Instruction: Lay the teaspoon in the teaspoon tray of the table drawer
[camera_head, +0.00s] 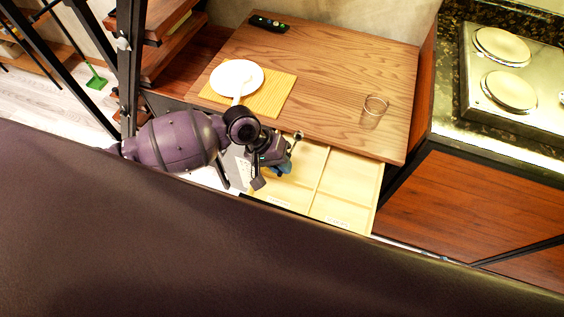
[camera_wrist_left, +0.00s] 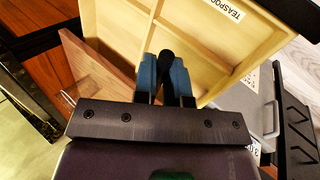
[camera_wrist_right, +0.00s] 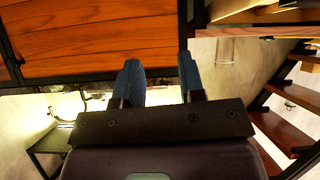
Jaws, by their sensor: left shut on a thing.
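My left gripper (camera_head: 283,168) is shut on the teaspoon (camera_head: 298,136), whose small bowl shows above the fingers in the head view. In the left wrist view a dark handle end (camera_wrist_left: 167,62) sits between the blue fingertips (camera_wrist_left: 166,78). The gripper is over the left part of the open table drawer (camera_head: 347,180). The compartment labelled "TEASPOO…" (camera_wrist_left: 206,45) shows pale and empty beyond the fingers; part of it is hidden. My right gripper (camera_wrist_right: 160,80) is open and empty, away from the drawer, and not in the head view.
The wooden tabletop (camera_head: 320,70) overhangs the drawer's back. A hotplate unit (camera_head: 515,70) stands at right. Stairs rise at left.

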